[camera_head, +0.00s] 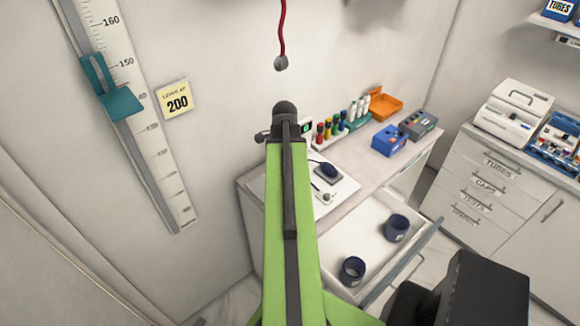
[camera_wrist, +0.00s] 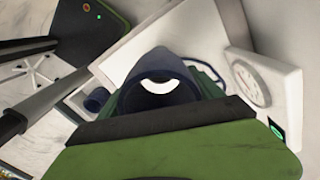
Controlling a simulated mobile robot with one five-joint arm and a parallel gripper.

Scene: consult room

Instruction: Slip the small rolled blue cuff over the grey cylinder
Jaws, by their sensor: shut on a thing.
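In the wrist view, my gripper (camera_wrist: 165,118) is shut on a dark blue rolled cuff (camera_wrist: 150,68). The cuff's open mouth faces the camera, with a pale crescent showing through it. The fingertips are mostly hidden behind the cuff and the dark gripper body. In the head view, my green arm covers the gripper and held cuff. Two other dark blue rolled cuffs lie apart in an open drawer: a nearer one (camera_head: 353,271) and a farther one (camera_head: 397,228). I cannot pick out the grey cylinder with certainty in either view.
The open white drawer (camera_head: 375,212) juts out below the counter. Coloured-cap tubes (camera_head: 340,123), an orange tray (camera_head: 383,106) and a blue box (camera_head: 389,140) stand at the back. A dial box (camera_wrist: 262,80) is close right of the held cuff. A red cord (camera_head: 282,25) hangs above.

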